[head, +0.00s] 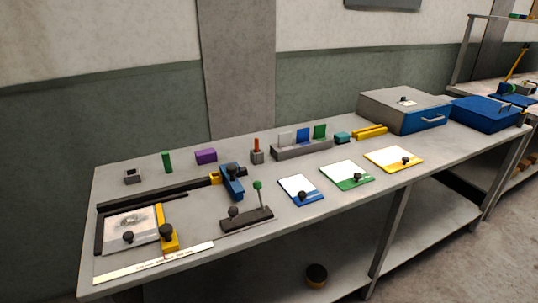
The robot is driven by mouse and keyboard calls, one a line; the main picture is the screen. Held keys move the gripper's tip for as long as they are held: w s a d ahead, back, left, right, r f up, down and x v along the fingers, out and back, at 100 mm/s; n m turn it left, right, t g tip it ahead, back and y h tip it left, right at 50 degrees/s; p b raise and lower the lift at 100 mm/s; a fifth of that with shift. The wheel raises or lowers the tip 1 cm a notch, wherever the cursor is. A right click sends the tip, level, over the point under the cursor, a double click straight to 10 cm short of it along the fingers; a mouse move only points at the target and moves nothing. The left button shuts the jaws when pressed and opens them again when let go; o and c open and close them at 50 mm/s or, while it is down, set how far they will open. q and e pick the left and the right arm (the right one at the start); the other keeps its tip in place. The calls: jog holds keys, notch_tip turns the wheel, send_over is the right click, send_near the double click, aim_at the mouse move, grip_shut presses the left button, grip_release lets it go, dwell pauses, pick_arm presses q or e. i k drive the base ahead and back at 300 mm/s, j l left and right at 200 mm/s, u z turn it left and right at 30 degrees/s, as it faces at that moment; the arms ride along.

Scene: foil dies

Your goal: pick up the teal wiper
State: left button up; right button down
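A small teal block (342,138), which looks like the teal wiper, lies on the workbench (300,222) toward the back. It sits between the right end of a grey slotted rack (302,149) and a pair of yellow bars (370,132). It appears to lie flat on the bench, apart from the bars. Its finer shape is too small to tell. Neither of my grippers is in view.
Left are a blue lever device (232,182) and a purple block (206,156).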

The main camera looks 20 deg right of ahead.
aim_at(342, 137)
jog(key=i+l+u, duration=0.25)
jog(key=l, duration=0.7)
jog(key=l+u, duration=0.25)
jog(key=l, duration=0.75)
